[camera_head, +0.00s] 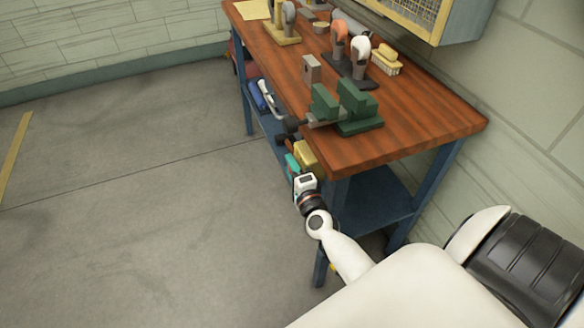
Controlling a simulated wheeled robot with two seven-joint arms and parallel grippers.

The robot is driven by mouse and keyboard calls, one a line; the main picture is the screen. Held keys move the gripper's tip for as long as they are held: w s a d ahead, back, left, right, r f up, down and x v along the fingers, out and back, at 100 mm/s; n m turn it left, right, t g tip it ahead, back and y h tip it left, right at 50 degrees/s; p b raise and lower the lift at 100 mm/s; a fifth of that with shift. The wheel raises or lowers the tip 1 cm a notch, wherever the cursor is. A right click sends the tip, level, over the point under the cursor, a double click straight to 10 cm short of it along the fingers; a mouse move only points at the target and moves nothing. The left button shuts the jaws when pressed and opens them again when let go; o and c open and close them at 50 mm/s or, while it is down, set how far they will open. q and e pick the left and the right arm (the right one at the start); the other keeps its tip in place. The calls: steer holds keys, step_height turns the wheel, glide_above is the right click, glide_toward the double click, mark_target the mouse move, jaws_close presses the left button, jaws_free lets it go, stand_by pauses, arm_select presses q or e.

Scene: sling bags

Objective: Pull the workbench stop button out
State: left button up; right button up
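The wooden workbench (420,125) stands on blue legs at the right. A yellow box (306,155) sits at its front edge, near the front right corner; it may be the housing of the stop button. The button itself cannot be made out. My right gripper (301,178) is just below and in front of the yellow box, close to it; whether they touch is unclear. Its fingers are too small and hidden to tell open from shut. My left gripper is out of view.
A green vise (358,112) is fixed on the bench top, its handle (289,124) jutting past the front edge. A teal item (292,164) lies beside the yellow box. Tools stand farther back, under a yellow-fronted cabinet (415,12). The floor left of the bench is clear.

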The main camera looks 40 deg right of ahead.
jaws_close()
steer(key=shift+w+a+p, duration=0.2)
steer(key=shift+a+p, duration=0.15)
steer(key=shift+a, duration=0.55)
steer(key=o, duration=0.6)
jaws_free()
steer(key=shift+a, duration=0.1)
steer(key=shift+s, duration=0.1)
steer(key=b+v, duration=0.1)
steer(key=v, duration=1)
steer(key=shift+s+a, duration=0.15)
steer(key=shift+s, duration=0.25)
